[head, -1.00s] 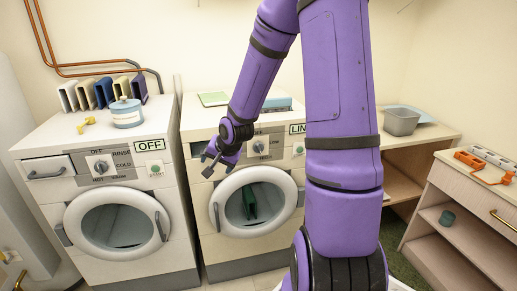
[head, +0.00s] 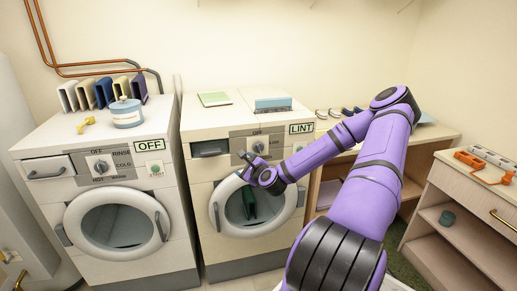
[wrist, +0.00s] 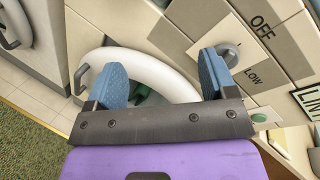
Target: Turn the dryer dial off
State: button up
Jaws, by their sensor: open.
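The dryer (head: 197,171) is the right-hand white machine with the LINT label. Its grey round dial (head: 258,147) is on the dark panel below the top edge. In the wrist view the dial (wrist: 228,55) is at the upper right, near the OFF and LOW labels; its exact setting is hard to tell. My gripper (head: 246,162) is at the dryer front, just below and left of the dial. In the wrist view my gripper (wrist: 162,74) is open and empty, with blue fingers apart. The right finger is close to the dial and partly overlaps it; contact is unclear.
The round dryer door (head: 281,222) is just below my gripper, with something green inside. The washer (head: 30,200) with its own dial (head: 99,167) stands at left. A green start button (wrist: 259,117) shows near the dial. A shelf unit (head: 470,235) stands at right.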

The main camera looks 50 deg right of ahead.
aim_at(259, 148)
jog(key=s+d+m+h, duration=0.3)
jog(key=d+m+h, duration=0.3)
jog(key=d+m, duration=0.2)
jog(key=x, duration=1)
jog(key=shift+w+a, duration=0.1)
jog(key=c, duration=0.9)
